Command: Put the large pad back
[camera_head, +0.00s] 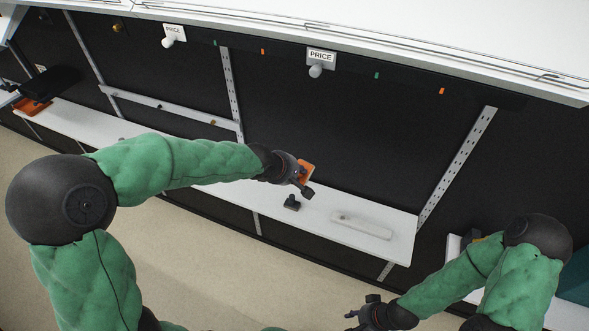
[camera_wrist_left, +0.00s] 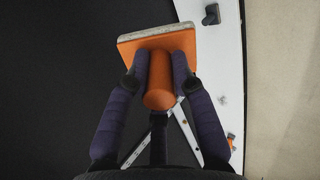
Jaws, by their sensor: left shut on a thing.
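An orange pad (camera_head: 306,170) with a pale edge layer and a round orange handle is in my left gripper (camera_head: 302,182), above the white shelf (camera_head: 330,222). In the left wrist view the left gripper (camera_wrist_left: 160,82) has its fingers shut on both sides of the orange handle (camera_wrist_left: 159,96). The pad plate (camera_wrist_left: 158,42) is beyond the fingertips. My right gripper (camera_head: 362,313) is low at the bottom of the head view, away from the shelf; whether its fingers are open is unclear.
A small black object (camera_head: 291,203) stands on the shelf near the left gripper. A pale flat slab (camera_head: 361,225) lies toward the shelf's right end. A black and orange item (camera_head: 36,98) is at the far left. A dark panel (camera_head: 340,130) rises behind the shelf.

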